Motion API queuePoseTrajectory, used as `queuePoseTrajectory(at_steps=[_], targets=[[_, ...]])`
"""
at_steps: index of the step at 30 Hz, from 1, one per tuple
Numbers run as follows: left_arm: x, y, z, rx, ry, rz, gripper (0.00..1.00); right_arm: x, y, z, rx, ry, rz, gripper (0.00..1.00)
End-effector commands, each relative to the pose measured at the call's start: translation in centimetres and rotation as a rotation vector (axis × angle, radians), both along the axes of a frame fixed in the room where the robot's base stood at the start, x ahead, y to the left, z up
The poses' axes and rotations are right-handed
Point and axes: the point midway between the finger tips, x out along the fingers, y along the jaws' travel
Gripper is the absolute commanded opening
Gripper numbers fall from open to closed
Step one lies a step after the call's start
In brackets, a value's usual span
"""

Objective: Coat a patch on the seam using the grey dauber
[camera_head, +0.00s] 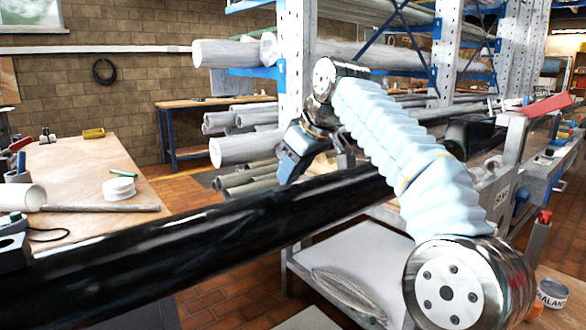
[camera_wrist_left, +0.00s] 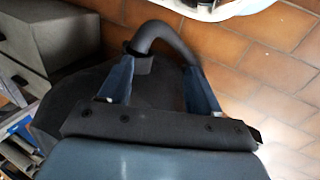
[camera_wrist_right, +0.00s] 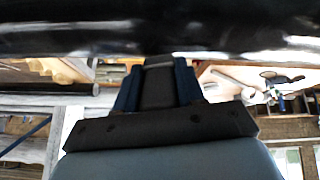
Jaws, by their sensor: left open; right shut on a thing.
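The black mast (camera_head: 220,235) runs across the head view from lower left towards the right. I cannot make out a seam or a coated patch on it. My right gripper (camera_head: 302,150) is at the mast's upper far side, below my pale-sleeved arm. In the right wrist view, it is shut on the grey dauber (camera_wrist_right: 157,85), a dark grey block between its blue fingers. The mast (camera_wrist_right: 160,30) fills the top there; I cannot tell whether the dauber touches it. My left gripper (camera_wrist_left: 155,75) is open, with a dark curved tube (camera_wrist_left: 170,35) near its fingertips. A sealant can (camera_head: 552,293) stands at lower right.
A wooden bench (camera_head: 90,185) with a white roll (camera_head: 118,188) and several tools stands at left. Racks of grey pipes (camera_head: 245,148) stand behind the mast. A pale shelf (camera_head: 335,265) is below it. Brick-tiled floor shows in the left wrist view.

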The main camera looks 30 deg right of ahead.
Motion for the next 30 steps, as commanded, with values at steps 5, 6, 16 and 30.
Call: queuePoseTrajectory(at_steps=[5,6,16,30], targets=[[0.0,0.0,-0.1,0.0,0.0,0.0,0.63,0.0,-0.8,-0.1,-0.001,0.0,-0.001,0.08],[0.0,0.0,-0.2,0.0,0.0,0.0,0.63,-0.2,-0.8,-0.1,-0.001,0.0,0.0,0.08],[0.0,0.0,-1.3,0.0,0.0,0.0,0.63,-3.1,-1.0,-0.1,0.001,-0.001,0.001,0.08],[0.0,0.0,-0.3,0.0,0.0,0.0,0.63,-3.8,-2.8,0.2,0.0,0.001,-0.001,0.08]])
